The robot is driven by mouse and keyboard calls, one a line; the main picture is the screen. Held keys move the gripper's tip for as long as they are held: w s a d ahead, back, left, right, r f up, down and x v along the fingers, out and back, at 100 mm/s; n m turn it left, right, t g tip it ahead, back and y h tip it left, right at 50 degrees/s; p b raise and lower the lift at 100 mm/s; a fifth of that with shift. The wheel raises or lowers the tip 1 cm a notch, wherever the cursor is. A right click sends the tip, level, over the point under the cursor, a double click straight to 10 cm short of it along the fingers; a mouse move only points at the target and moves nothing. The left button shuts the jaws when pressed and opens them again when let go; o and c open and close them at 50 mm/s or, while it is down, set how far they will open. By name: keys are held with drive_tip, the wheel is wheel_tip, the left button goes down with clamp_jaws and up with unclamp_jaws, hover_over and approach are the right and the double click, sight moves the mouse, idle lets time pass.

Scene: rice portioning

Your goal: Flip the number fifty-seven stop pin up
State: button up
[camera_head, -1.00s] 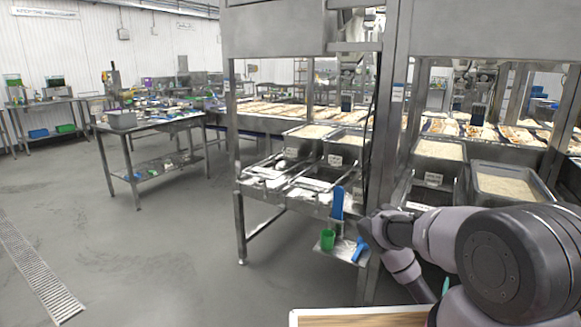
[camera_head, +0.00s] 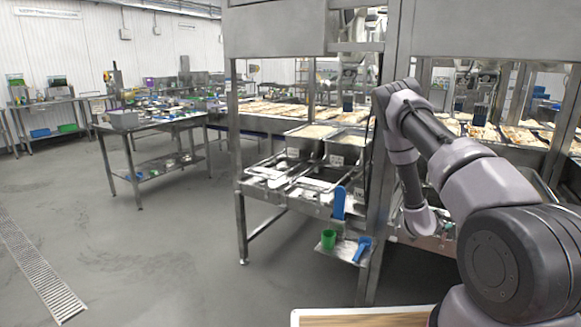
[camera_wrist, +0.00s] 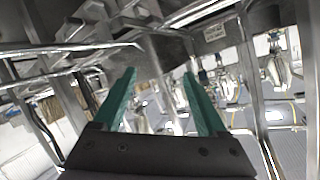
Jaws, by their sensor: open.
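My gripper (camera_wrist: 160,73) is open, with its two teal fingers apart and nothing clearly held between them. In the wrist view the fingers point in among steel rails and rods of the rack, and the picture is tilted. A small pale label (camera_wrist: 215,32) shows there, but its number is too small to read. I cannot pick out the number fifty-seven stop pin in either view. In the head view my wrist hangs low in front of the right part of the steel rack (camera_head: 376,200), and the fingers are hard to make out.
Rice trays (camera_head: 345,140) stand on the rack's upper rails left of my arm. A small shelf (camera_head: 343,252) holds a green cup (camera_head: 328,240) and a blue tool (camera_head: 362,248). A steel table (camera_head: 150,125) stands at the left. The floor between is clear.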

drive_tip(key=w+a+r+y, duration=0.3)
drive_tip(key=a+r, duration=0.2)
drive_tip(key=r, duration=0.5)
drive_tip(key=s+a+r+n+y, duration=0.2)
drive_tip(key=s+a+r+y, duration=0.15)
drive_tip(key=a+r, duration=0.65)
drive_tip(key=s+a+r+n+y, duration=0.1)
drive_tip(key=s+a+r+y, duration=0.3)
drive_tip(key=r, duration=0.9)
drive_tip(key=s+a+r+n+y, duration=0.1)
drive_tip(key=s+a+r+n, duration=0.1)
drive_tip(key=s+a+r, duration=0.3)
drive_tip(key=s+a+r+n+y, duration=0.1)
drive_tip(key=s+a+r+n, duration=0.2)
drive_tip(key=s, duration=0.5)
drive_tip(key=s+a+r+n+g, duration=0.1)
drive_tip(key=s+a+r, duration=0.1)
drive_tip(key=s, duration=0.6)
drive_tip(key=s+a+r+n+g, duration=0.1)
drive_tip(key=s+a+r+n, duration=0.1)
drive_tip(key=s, duration=0.7)
drive_tip(key=shift+r, duration=0.15)
drive_tip(key=shift+s+y, duration=0.1)
drive_tip(key=shift+y, duration=0.15)
